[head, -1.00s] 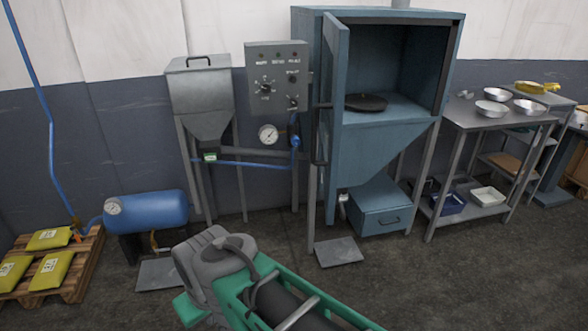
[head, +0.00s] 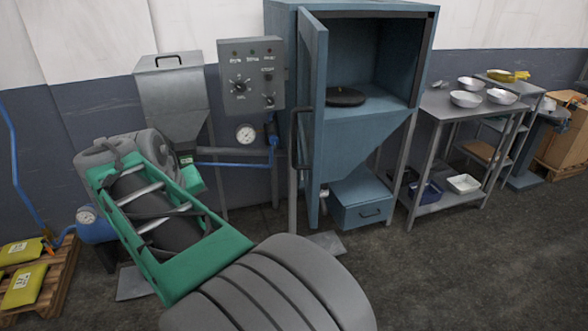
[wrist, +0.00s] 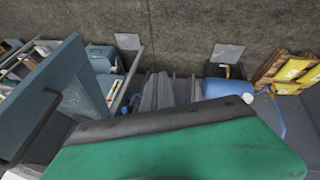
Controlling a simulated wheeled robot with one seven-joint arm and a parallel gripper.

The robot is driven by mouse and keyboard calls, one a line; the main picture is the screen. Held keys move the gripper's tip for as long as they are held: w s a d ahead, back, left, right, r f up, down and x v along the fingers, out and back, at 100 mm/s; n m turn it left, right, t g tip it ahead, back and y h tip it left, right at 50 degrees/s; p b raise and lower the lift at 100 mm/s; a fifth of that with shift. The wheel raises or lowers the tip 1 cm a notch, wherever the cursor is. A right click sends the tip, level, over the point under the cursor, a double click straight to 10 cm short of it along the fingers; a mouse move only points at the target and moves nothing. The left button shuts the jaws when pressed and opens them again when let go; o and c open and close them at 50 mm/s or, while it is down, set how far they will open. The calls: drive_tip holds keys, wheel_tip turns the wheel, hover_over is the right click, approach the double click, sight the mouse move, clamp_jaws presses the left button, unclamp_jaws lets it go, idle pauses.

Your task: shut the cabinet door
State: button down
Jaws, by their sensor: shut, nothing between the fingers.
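The blue-grey cabinet (head: 362,138) stands at the back, and its door (head: 315,100) is open, swung out on the left side and seen nearly edge-on. A dark handle (head: 301,138) runs down the door. A dark round plate (head: 345,96) lies inside the open cabinet. In the wrist view the door (wrist: 72,68) fills the left side, with its handle (wrist: 35,125) showing. My gripper (wrist: 165,124), green with a dark edge, is shut and empty, beside the door and apart from it as far as I can tell. In the head view my arm reaches left of the door.
A grey control box (head: 251,80) and a hopper (head: 174,95) stand left of the door, close behind my arm. A steel table (head: 440,103) with bowls stands right of the cabinet. A blue tank (head: 96,226) and a pallet (head: 62,270) are at left. The right floor is clear.

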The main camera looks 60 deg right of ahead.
drive_tip(key=s+d+r+m+g, duration=0.2)
drive_tip(key=s+d+r, duration=0.1)
drive_tip(key=d, duration=0.2)
drive_tip(key=s+d+r+m+g+h+p, duration=0.1)
drive_tip(key=s+d+r+m, duration=0.15)
drive_tip(key=s+d, duration=0.2)
drive_tip(key=s+d+r+m+g, duration=0.2)
drive_tip(key=s+d, duration=0.1)
drive_tip(key=d, duration=0.3)
drive_tip(key=b, duration=0.2)
approach(311, 183)
wheel_tip(311, 183, down, 3)
drive_tip(key=w, duration=0.2)
drive_tip(key=s, duration=0.1)
drive_tip(key=s+d, duration=0.2)
drive_tip(key=shift+s+f+p, duration=0.2)
drive_tip(key=shift+f+p, duration=0.1)
drive_tip(key=shift+p, duration=0.05)
drive_tip(key=shift+h, duration=0.3)
